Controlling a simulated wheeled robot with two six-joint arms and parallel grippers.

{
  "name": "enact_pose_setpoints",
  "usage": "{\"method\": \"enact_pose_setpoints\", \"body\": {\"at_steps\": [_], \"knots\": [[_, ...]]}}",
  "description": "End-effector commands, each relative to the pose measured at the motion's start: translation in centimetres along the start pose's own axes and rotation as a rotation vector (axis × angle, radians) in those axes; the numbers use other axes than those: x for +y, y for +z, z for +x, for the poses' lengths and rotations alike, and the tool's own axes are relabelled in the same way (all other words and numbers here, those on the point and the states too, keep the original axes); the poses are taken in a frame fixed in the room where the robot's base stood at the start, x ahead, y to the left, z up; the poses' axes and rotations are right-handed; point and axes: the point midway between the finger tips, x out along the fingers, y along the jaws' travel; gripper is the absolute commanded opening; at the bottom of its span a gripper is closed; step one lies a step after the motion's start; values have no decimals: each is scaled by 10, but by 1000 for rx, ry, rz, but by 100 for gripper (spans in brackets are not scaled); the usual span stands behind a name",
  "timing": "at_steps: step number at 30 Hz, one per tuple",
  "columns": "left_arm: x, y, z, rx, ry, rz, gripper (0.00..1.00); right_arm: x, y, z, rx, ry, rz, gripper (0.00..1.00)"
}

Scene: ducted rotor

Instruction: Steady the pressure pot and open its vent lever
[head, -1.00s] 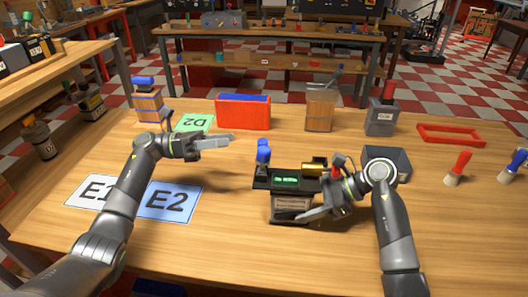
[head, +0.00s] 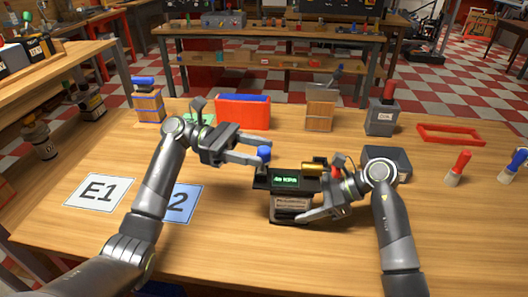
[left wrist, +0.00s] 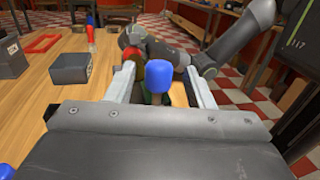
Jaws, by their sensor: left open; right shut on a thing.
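The pressure pot (head: 290,208) stands on the wooden table, a dark box with a green-lit display (head: 287,179) and a brass cylinder (head: 312,169) on top. Its vent lever has a blue knob (head: 264,153) at the pot's left side, standing upright. My left gripper (head: 256,150) is open, its fingers reaching to the knob. In the left wrist view the blue knob (left wrist: 158,76) shows between the two open fingers, with gaps at both sides. My right gripper (head: 322,208) is shut on the pot at its right front; its exact contact is partly hidden.
A grey open box (head: 388,163) stands right of the pot, behind my right arm. A red bin (head: 242,112), a wooden container (head: 320,112) and a grey canister (head: 383,118) stand behind.

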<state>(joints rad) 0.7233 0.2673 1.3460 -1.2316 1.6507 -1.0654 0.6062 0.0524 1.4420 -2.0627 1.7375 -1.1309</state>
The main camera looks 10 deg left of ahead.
Motion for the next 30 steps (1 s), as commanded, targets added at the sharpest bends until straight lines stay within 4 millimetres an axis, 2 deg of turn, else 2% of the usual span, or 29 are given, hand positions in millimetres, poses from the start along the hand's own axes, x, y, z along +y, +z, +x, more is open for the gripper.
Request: {"method": "enact_pose_setpoints", "body": {"at_steps": [1,6,16,27,30], "knots": [[0,-1,8,-2,-2,-1,48,1,-6,2,7,4,10,35],[0,-1,21,-1,1,0,48,1,-6,2,7,4,10,35],[0,-1,23,0,2,-1,47,1,-6,2,7,4,10,35],[0,-1,23,0,1,-1,0,1,-6,2,7,3,11,35],[0,-1,23,0,0,-1,0,1,-6,2,7,3,11,35]]}}
